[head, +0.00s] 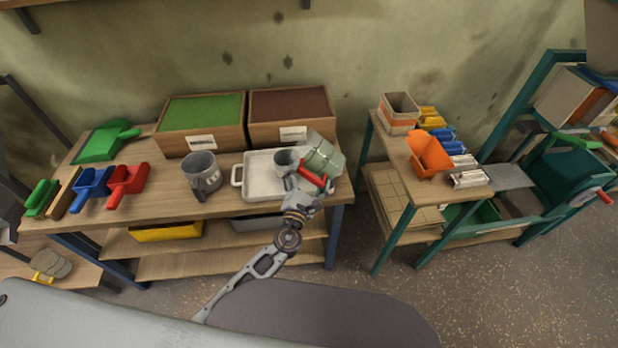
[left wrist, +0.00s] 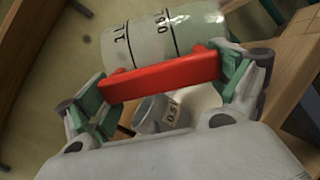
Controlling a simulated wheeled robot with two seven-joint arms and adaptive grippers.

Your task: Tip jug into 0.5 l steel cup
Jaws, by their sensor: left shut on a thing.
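The jug (head: 326,152) is pale green with a red handle and shows marks of 1 L and 0.5 in the left wrist view (left wrist: 165,40). My left gripper (head: 312,182) is shut on its red handle (left wrist: 160,76) and holds the jug tilted over the right end of a white tray (head: 258,188). The 0.5 l steel cup (head: 284,160) stands in the tray, close to the jug's left side. Its label shows below the handle in the left wrist view (left wrist: 172,112). Whether anything is flowing from the jug cannot be seen. My right gripper is out of view.
A larger grey cup (head: 202,175) stands left of the tray. Green (head: 203,118) and brown-filled (head: 291,112) wooden boxes stand behind. Several coloured scoops lie at the left. A shelf table (head: 410,160) with an orange scoop (head: 428,155) stands right, across a gap.

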